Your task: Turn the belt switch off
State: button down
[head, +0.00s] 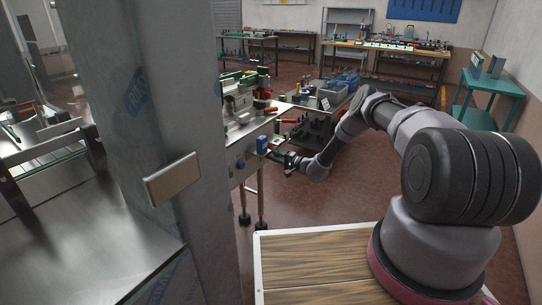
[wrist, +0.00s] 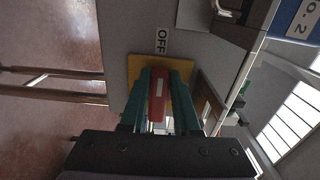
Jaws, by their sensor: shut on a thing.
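The belt switch shows in the wrist view as a red handle (wrist: 156,98) with a pale stripe, in front of a yellow plate (wrist: 134,66) on a grey panel. A white OFF label (wrist: 162,41) sits on the panel just above the plate in the picture. My gripper (wrist: 161,84) has its green fingers on both sides of the red handle and is shut on it. In the head view my gripper (head: 283,158) is at the front of the machine bench, and the handle is too small to make out.
In the head view a blue box (head: 262,143) is on the bench front close to my gripper. A wrapped grey pillar (head: 165,110) stands at the left. A cart with blue bins (head: 345,82) is behind my arm. Open floor lies at the right.

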jog(key=shift+d+f, duration=0.1)
jog(key=c, duration=0.6)
grip_release()
jog(key=shift+c, duration=0.2)
jog(key=v, duration=1)
jog(key=shift+s+d, duration=0.3)
